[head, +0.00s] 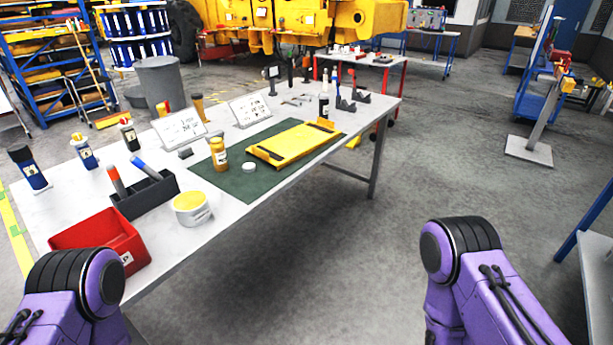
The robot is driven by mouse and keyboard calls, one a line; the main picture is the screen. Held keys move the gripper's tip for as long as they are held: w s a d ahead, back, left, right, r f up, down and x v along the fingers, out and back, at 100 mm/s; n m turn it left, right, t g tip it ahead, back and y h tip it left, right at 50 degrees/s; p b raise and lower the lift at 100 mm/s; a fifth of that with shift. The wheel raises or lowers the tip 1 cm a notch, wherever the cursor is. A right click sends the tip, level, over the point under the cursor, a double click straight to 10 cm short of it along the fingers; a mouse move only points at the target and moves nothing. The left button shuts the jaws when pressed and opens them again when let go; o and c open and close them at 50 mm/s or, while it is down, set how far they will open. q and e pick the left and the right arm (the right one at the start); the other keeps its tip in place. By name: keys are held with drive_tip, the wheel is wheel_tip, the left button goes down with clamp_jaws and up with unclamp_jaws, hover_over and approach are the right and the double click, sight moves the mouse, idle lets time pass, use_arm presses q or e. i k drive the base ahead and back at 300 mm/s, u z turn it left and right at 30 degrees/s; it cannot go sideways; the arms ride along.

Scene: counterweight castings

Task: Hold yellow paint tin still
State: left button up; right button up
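A short, wide round tin (192,209) with a white body and a yellow top stands upright near the front edge of the white table (250,196). It fits the yellow paint tin best. A smaller yellow jar (218,154) with a label stands farther back, at the left end of the green mat (240,182). Purple links of my two arms show at the bottom left and bottom right. Neither gripper is in the picture, and nothing is seen touching the tin.
A black caddy (148,196) with markers and a red bin (95,238) stand left of the tin. Several bottles line the table's left side.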

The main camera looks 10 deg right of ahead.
sight(217, 147)
drive_tip(key=z, duration=0.7)
drive_tip(key=k, duration=1)
drive_tip(key=z, duration=0.65)
drive_tip(key=i, duration=0.75)
drive_tip(key=u, duration=0.45)
drive_tip(key=i, duration=0.95)
drive_tip(key=u, duration=1.5)
drive_tip(key=i, duration=0.7)
drive_tip(key=u, duration=0.8)
